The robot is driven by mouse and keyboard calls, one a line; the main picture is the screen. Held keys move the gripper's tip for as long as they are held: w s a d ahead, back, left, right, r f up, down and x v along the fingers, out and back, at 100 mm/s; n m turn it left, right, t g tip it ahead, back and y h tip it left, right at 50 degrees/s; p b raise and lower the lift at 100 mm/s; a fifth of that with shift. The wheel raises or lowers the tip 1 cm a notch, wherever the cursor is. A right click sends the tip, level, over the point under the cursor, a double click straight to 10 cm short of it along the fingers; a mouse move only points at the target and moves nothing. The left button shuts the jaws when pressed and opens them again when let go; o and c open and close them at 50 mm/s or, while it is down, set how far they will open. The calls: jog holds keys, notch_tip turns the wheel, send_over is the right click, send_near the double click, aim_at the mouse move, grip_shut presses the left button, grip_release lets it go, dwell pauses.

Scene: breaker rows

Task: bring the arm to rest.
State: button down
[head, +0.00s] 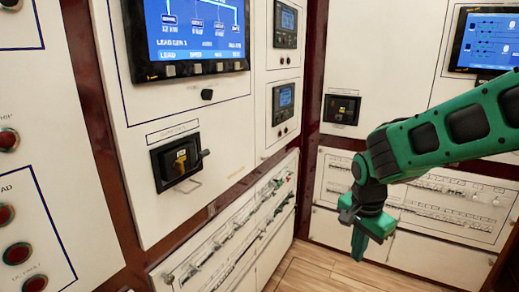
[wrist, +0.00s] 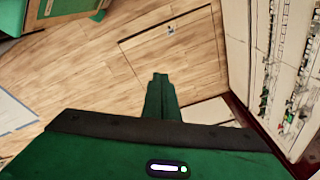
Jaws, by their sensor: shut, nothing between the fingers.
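My gripper (head: 361,243) hangs pointing down at the end of my green and black arm, right of the middle in the head view. In the wrist view my gripper (wrist: 160,77) shows its green fingers together, with nothing between them. It is over the wood floor (wrist: 100,65) and touches nothing that I can see. In the head view it is in front of the lower breaker panel on the right.
Breaker rows (head: 235,238) run low along the left cabinet, and more breaker rows (head: 445,190) fill the right panel behind my arm. A black switch with a yellow part (head: 180,161) sticks out at left. Open floor (head: 310,270) lies between the cabinets.

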jog(key=s+d+r+n, duration=0.2)
jog(key=s+d, duration=0.6)
jog(key=s, duration=0.3)
jog(key=s+d+r+n+g+y, duration=0.1)
jog(key=s+d+r+n, duration=0.1)
jog(key=s+d, duration=0.5)
jog(key=s+n, duration=0.1)
jog(key=s, duration=0.4)
jog(key=shift+s+d+n, duration=0.25)
jog(key=shift+d+n, duration=0.05)
jog(key=shift+d, duration=0.05)
jog(key=shift+w+f+g, duration=0.2)
jog(key=shift+w+g, duration=0.1)
jog(key=shift+w, duration=0.35)
